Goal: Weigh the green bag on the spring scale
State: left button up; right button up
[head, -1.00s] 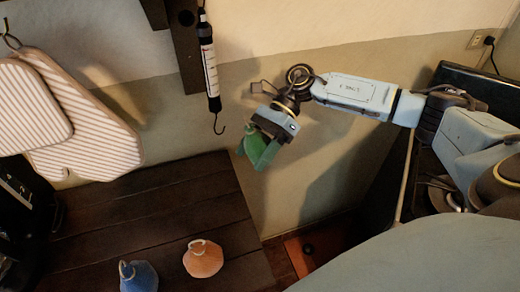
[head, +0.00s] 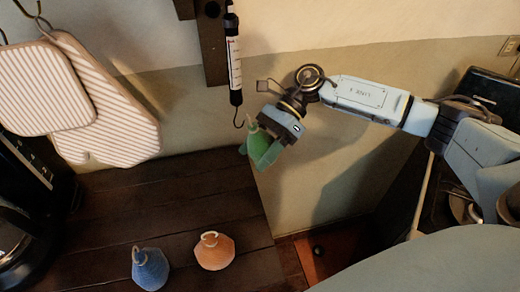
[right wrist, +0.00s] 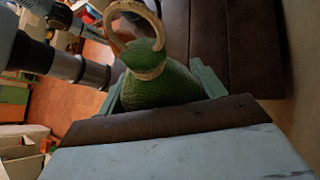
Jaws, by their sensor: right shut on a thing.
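The green bag (head: 250,140) is held in my right gripper (head: 262,148), which is shut on it, in the air beyond the table's right edge. In the right wrist view the green bag (right wrist: 160,80) shows a tan neck and a large tan ring at its top, between the fingers. The spring scale (head: 234,62) hangs on the wall, a dark tube with a white marked face. Its hook (head: 240,120) hangs empty in the head view, just left of and above the bag. Whether bag and hook touch I cannot tell. My left gripper is not in view.
A blue bag (head: 150,270) and an orange bag (head: 214,251) stand on the dark wooden table (head: 110,215). A dark appliance (head: 20,215) stands at the left edge.

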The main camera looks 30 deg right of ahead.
jog(key=shift+w+a, duration=0.1)
jog(key=shift+a, duration=0.1)
jog(key=shift+w+a+b, duration=0.1)
jog(key=shift+a+b, duration=0.2)
jog(key=shift+f, duration=0.15)
dwell(0.4)
jog(key=shift+a+f+b, duration=0.25)
jog(key=shift+f+b, duration=0.1)
jog(key=shift+b, duration=0.25)
jog(key=shift+f, duration=0.15)
jog(key=shift+w+a+f+b, duration=0.1)
jog(key=shift+a+f+b, duration=0.1)
jog(key=shift+f+b, duration=0.35)
jog(key=shift+r, duration=0.2)
